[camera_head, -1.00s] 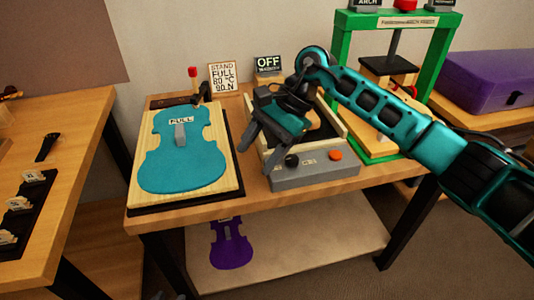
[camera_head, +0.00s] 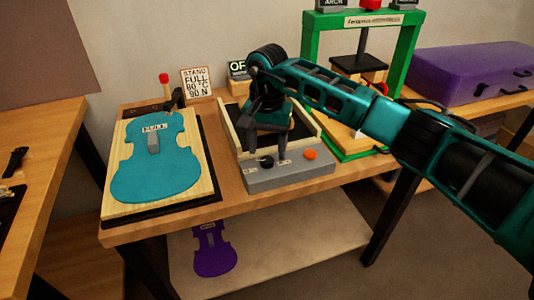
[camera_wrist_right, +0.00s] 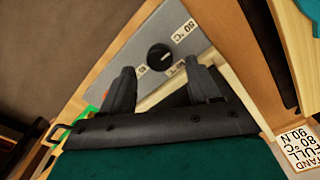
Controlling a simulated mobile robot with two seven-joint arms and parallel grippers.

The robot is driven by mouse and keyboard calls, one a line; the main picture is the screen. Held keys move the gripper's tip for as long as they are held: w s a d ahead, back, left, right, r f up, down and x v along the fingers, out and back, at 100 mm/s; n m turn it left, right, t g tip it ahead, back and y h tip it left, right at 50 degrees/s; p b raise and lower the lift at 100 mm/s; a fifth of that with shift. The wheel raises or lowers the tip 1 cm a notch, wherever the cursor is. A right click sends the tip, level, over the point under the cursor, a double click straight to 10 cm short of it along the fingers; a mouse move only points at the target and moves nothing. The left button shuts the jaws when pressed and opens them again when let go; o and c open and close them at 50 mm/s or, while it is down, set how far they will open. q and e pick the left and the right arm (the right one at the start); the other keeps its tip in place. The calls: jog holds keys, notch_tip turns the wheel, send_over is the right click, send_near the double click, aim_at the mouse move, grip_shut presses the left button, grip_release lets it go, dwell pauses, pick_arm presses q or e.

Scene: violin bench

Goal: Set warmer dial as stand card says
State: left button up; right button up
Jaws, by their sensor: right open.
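The warmer (camera_head: 310,174) has a grey front panel with a black dial (camera_head: 267,162) and an orange button (camera_head: 310,154). The dial also shows in the right wrist view (camera_wrist_right: 159,57), with a pale pointer mark and small temperature labels around it, not all legible. The stand card (camera_head: 196,84) reads STAND FULL 80 °C 90 N; it also shows in the right wrist view (camera_wrist_right: 300,150). My right gripper (camera_head: 267,151) points down just above the dial. Its open fingers (camera_wrist_right: 159,76) lie either side of the dial's line, apart from it and empty.
A teal violin plate (camera_head: 155,175) on a wooden board lies left of the warmer. A sign partly hidden by my arm (camera_head: 238,70) stands behind. A green press (camera_head: 308,60) stands at right, beside a purple case (camera_head: 470,70). A purple violin shape (camera_head: 212,250) lies below.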

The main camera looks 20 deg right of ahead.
aim_at(267, 162)
jog(key=shift+f, duration=1.35)
jog(key=shift+c, duration=0.2)
jog(key=c, duration=1)
